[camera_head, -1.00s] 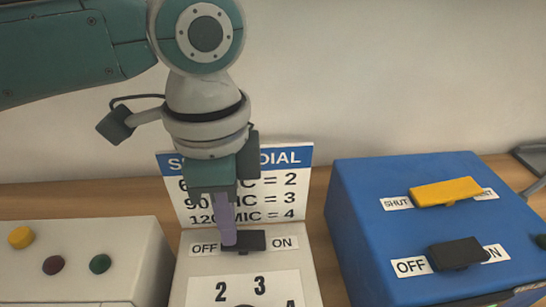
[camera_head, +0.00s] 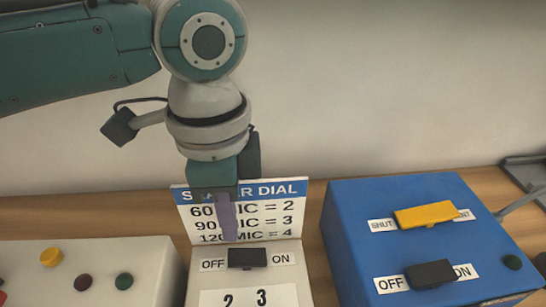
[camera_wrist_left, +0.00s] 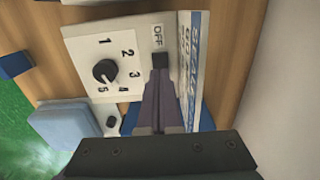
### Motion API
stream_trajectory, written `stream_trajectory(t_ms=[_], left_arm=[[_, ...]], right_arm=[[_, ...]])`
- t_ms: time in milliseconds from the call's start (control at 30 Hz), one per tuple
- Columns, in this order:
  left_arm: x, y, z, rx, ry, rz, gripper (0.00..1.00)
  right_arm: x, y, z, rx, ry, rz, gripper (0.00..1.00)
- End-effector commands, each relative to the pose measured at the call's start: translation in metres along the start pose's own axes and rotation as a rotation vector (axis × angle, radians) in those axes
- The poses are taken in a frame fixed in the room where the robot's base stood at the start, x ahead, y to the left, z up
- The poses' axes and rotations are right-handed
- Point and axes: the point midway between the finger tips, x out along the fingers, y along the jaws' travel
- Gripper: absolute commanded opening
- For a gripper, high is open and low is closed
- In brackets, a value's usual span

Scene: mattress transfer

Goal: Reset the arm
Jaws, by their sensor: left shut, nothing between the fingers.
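My left gripper (camera_head: 229,238) is shut and empty. It hangs pointing down in front of the dial sign (camera_head: 262,218), just above and left of the black switch (camera_head: 247,258) between the OFF and ON labels. In the left wrist view its closed fingers (camera_wrist_left: 158,85) lie near the black switch (camera_wrist_left: 160,61); I cannot tell whether they touch it. The switch sits on a white box (camera_head: 276,298) with a numbered dial, whose black knob (camera_wrist_left: 104,71) shows in the left wrist view. My right gripper is not in view.
A blue box (camera_head: 345,235) with a yellow switch (camera_head: 426,215) and a black switch (camera_head: 430,274) stands at the right. A white box (camera_head: 50,285) with coloured buttons stands at the left. The wall is close behind the wooden table (camera_head: 100,212).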

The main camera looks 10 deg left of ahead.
Motion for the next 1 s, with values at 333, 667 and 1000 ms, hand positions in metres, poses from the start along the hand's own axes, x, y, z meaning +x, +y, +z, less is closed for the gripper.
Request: stream_trajectory(t_ms=[333, 667, 1000], left_arm=[[-0.015, 0.0, 0.0, 0.001, 0.0, 0.001, 0.0], [-0.014, 0.002, -0.001, 0.001, 0.004, 0.002, 0.0], [-0.007, 0.089, -0.047, -0.166, 0.275, 0.049, 0.0]], right_arm=[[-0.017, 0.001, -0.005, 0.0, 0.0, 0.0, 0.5], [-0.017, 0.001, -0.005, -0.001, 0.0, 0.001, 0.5], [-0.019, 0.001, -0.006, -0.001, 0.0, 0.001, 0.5]])
